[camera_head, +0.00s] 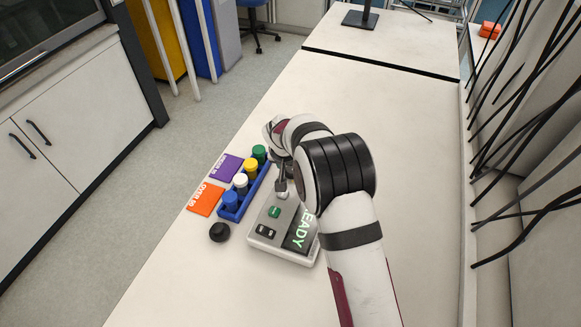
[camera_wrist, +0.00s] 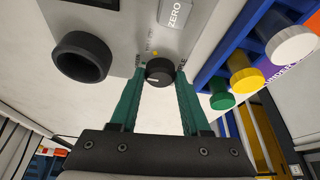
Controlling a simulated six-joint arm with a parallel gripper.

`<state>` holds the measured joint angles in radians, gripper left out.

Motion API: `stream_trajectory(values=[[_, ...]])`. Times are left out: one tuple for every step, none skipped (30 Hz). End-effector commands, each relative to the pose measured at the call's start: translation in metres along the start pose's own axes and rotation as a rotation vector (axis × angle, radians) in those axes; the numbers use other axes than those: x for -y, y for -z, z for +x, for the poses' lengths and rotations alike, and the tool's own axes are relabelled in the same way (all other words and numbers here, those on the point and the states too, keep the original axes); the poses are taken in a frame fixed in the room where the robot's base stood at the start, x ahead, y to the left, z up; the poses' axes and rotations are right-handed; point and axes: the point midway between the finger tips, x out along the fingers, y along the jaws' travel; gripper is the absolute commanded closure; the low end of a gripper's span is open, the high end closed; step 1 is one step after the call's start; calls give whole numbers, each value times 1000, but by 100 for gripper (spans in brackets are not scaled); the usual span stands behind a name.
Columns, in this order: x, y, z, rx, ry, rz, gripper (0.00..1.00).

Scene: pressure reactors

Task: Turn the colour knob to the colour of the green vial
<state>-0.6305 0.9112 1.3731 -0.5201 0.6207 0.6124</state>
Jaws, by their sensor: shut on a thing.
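My gripper (camera_wrist: 161,75) has its two green fingers closed on either side of the small black colour knob (camera_wrist: 159,71) on the device. A white mark on the knob points to the lower left in the wrist view. In the head view my arm hides the knob.
The rack also holds yellow (camera_head: 250,164), white (camera_head: 240,180) and blue (camera_head: 231,199) vials. The device (camera_head: 261,236) shows READY. Purple (camera_head: 227,166) and orange (camera_head: 205,199) cards and a black round piece (camera_head: 219,232) lie left.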

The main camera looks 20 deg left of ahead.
Motion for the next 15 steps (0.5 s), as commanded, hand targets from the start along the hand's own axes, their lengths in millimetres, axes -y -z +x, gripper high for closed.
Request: stream_trajectory(values=[[0,0,0,1,3,-4,100],[0,0,0,1,4,-7,100],[0,0,0,1,5,-11,100],[0,0,0,1,6,-13,100],[0,0,0,1,6,-15,100],[0,0,0,1,6,-16,100],[0,0,0,1,7,-16,100],[0,0,0,1,7,-16,100],[0,0,0,1,7,-16,100],[0,0,0,1,7,-16,100],[0,0,0,1,6,-16,100],[0,0,0,1,6,-16,100],[0,0,0,1,6,-16,100],[0,0,0,1,6,-16,100],[0,0,0,1,6,-15,50]])
